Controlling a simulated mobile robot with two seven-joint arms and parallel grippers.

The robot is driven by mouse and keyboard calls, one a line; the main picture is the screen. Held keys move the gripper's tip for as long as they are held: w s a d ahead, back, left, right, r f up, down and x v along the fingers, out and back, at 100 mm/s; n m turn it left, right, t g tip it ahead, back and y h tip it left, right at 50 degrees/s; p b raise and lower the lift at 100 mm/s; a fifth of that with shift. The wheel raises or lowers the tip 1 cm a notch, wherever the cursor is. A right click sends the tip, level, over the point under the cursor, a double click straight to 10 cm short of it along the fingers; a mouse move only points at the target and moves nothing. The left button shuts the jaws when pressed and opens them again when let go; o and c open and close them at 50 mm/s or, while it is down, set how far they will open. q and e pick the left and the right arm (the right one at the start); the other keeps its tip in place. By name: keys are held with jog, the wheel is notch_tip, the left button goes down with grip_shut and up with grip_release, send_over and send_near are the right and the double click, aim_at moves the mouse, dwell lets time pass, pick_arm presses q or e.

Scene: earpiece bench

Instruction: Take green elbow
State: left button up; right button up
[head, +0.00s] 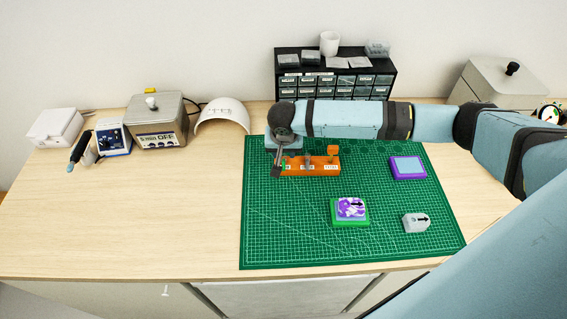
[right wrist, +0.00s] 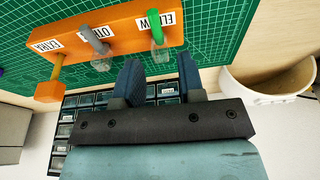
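The green elbow (right wrist: 154,22) stands in the orange rack (right wrist: 120,28) by the label reading ELBOW, with a clear part below its green top. In the head view the rack (head: 322,168) sits on the green mat, and the elbow is a small green spot (head: 284,166) at its left end. My right gripper (right wrist: 158,60) is open, its two dark blue fingers apart. The clear part of the elbow shows near the gap between the fingertips; I cannot tell whether they touch it. My left gripper is not in view.
A grey hooked piece (right wrist: 94,38) and an orange piece (right wrist: 57,72) stand in the same rack. The mat (head: 290,230) also bears a purple-rimmed tray (head: 393,175), a green-based block (head: 336,219) and a grey block (head: 412,226). A drawer cabinet (head: 384,88) stands behind.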

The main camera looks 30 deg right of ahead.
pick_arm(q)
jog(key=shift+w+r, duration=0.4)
pick_arm(e)
jog(key=shift+x, duration=1.25)
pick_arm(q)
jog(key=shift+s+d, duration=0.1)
pick_arm(e)
jog(key=shift+c, duration=0.6)
grip_shut()
pick_arm(q)
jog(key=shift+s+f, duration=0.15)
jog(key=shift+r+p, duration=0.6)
jog(key=shift+p, duration=0.15)
pick_arm(e)
jog(key=shift+a+r, duration=0.1)
jog(key=shift+r, duration=0.4)
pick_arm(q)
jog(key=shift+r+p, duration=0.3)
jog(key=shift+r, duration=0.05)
pick_arm(e)
jog(key=shift+r, duration=0.2)
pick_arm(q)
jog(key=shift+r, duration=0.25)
pick_arm(e)
jog(key=shift+r, duration=0.15)
pick_arm(q)
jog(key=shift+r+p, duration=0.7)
jog(key=shift+p, duration=0.25)
pick_arm(e)
jog(key=shift+r, duration=0.7)
